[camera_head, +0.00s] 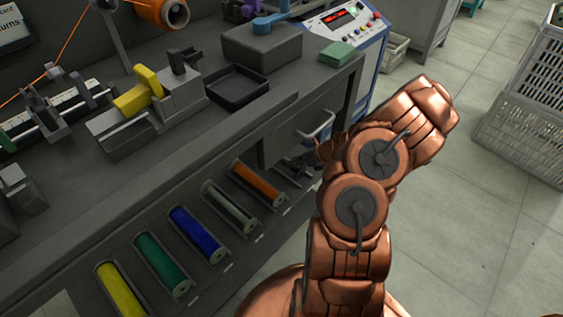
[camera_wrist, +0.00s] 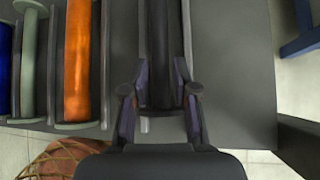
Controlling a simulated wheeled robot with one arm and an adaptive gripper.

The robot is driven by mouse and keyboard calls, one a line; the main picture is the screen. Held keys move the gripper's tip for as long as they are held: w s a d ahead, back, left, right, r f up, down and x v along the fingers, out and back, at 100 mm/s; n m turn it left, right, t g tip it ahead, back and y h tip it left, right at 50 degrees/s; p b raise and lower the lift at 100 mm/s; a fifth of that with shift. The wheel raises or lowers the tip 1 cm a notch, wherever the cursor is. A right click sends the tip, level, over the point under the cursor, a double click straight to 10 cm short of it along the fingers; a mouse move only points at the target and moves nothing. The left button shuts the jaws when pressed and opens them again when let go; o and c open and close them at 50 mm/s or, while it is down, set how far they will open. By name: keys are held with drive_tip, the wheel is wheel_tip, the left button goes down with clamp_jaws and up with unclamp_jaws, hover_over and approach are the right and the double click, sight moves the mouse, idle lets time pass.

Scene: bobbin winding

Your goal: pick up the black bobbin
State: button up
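The black bobbin (camera_wrist: 160,45) lies lengthwise in a grey holder at the top middle of the wrist view, to the right of the orange bobbin (camera_wrist: 78,60). My gripper (camera_wrist: 162,75) reaches over its near end, with one finger on each side of it. The fingers are close to its sides. Whether they touch or press on it cannot be told. In the head view I cannot make out the black bobbin, and my arm largely hides the gripper. The orange bobbin also shows there (camera_head: 258,185).
Beside the orange bobbin lie a grey-green bobbin (camera_head: 228,207), a blue bobbin (camera_head: 195,231), a green bobbin (camera_head: 161,261) and a yellow bobbin (camera_head: 120,289). The workbench (camera_head: 220,120) with a drawer handle (camera_head: 318,130) stands above the row.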

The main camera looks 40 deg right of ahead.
sight(282, 160)
drive_tip(key=shift+b+x, duration=0.6)
drive_tip(key=shift+x, duration=1.35)
drive_tip(key=shift+c, duration=0.4)
clamp_jaws()
